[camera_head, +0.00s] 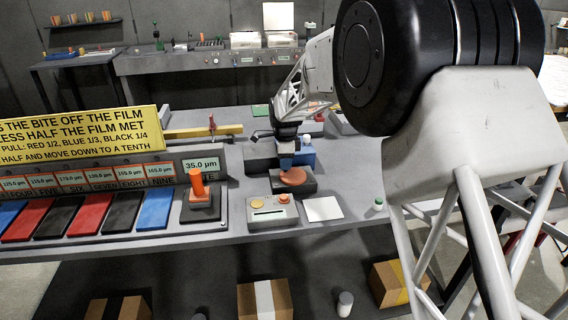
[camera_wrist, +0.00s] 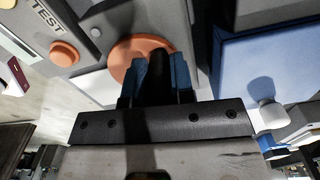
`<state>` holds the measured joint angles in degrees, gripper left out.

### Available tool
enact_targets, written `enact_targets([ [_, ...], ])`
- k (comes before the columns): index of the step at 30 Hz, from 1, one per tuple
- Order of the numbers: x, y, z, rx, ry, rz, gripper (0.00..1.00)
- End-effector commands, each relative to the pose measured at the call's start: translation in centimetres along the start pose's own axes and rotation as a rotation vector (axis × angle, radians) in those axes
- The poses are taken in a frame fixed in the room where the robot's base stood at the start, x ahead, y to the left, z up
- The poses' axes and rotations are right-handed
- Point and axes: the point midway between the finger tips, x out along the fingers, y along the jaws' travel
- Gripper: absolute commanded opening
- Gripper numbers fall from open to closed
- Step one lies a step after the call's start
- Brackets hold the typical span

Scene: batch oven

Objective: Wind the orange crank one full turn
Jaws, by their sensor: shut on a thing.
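The orange crank shows as a round orange disc (camera_head: 293,177) on a dark block near the bench's front. It also shows in the wrist view as an orange disc (camera_wrist: 127,58), partly covered by the fingers. My gripper (camera_head: 287,163) points down over the disc. In the wrist view its blue-padded fingers (camera_wrist: 155,75) are closed around a dark upright piece at the disc's edge, seemingly the crank's handle. The fingers hide most of this piece, so the exact grip is unclear.
A grey box (camera_head: 268,216) with an orange button stands in front of the crank. A white sheet (camera_head: 323,209) lies to its right. A blue box (camera_head: 305,156) stands close behind. An orange upright cylinder (camera_head: 196,183) and colored panels (camera_head: 87,216) are left.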

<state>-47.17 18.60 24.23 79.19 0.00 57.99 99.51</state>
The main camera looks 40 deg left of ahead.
Motion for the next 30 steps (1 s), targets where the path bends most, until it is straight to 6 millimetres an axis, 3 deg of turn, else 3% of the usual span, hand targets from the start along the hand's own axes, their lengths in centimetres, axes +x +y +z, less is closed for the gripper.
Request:
enact_targets([
  [30, -0.1, -1.0, -3.1, 0.956, -0.001, -0.001, 0.00],
])
